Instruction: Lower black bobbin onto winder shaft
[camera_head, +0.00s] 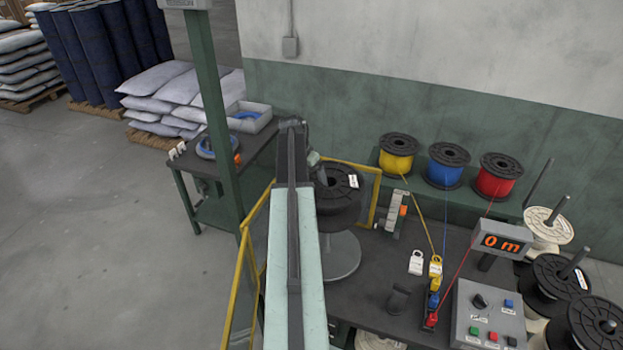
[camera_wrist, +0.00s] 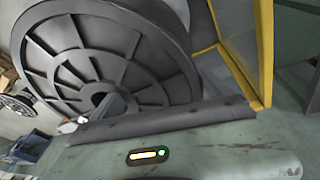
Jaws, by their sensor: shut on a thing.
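The black bobbin (camera_head: 343,183) has a white label on its upper flange and stands over the pale round plate (camera_head: 343,262) of the winder. In the wrist view the bobbin (camera_wrist: 70,60) fills the upper left, showing a ribbed flange and a central hole. My gripper (camera_head: 314,164) is shut on the bobbin at its left side; a dark jaw (camera_wrist: 170,121) crosses the wrist view below the flange. The winder shaft is hidden, so I cannot tell whether it is inside the bobbin's hole.
A yellow guard frame (camera_head: 372,195) stands around the winder. Yellow (camera_head: 397,155), blue (camera_head: 448,165) and red (camera_head: 497,176) wire spools sit behind the bench. A control box (camera_head: 487,318), a display (camera_head: 502,241) and black-flanged spools (camera_head: 560,275) are to the right.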

